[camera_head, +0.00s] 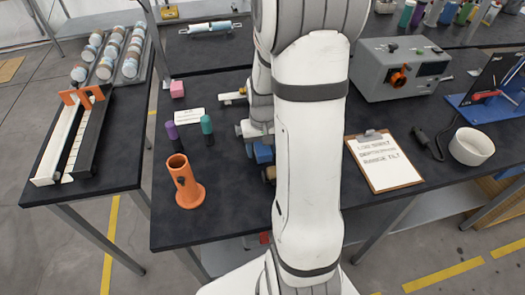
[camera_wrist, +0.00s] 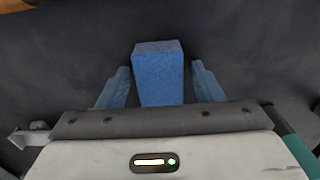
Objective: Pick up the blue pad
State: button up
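The blue pad (camera_wrist: 158,70) is a small rough-sided block in the wrist view, standing on the dark table between the two fingers of my gripper (camera_wrist: 161,85). A dark gap shows between the pad and each finger, so my gripper is open around it and not clamped. In the head view a blue patch that looks like the pad (camera_head: 263,153) shows just left of my arm, partly hidden by my wrist. The lower part of the pad is hidden by my gripper body in the wrist view.
An orange holder (camera_head: 185,183), a purple-capped marker (camera_head: 172,134), a teal-capped marker (camera_head: 207,130), a white card (camera_head: 189,115) and a pink block (camera_head: 177,89) stand or lie left of my gripper. A clipboard (camera_head: 384,162), grey box (camera_head: 401,68) and white bowl (camera_head: 472,147) are to the right.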

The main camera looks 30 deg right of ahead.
aim_at(263, 148)
jog(key=c, duration=0.9)
jog(key=shift+o, duration=0.2)
notch_tip(263, 148, up, 10)
jog(key=o, duration=0.4)
jog(key=c, duration=0.3)
jog(key=shift+c, duration=0.2)
jog(key=shift+s, duration=0.1)
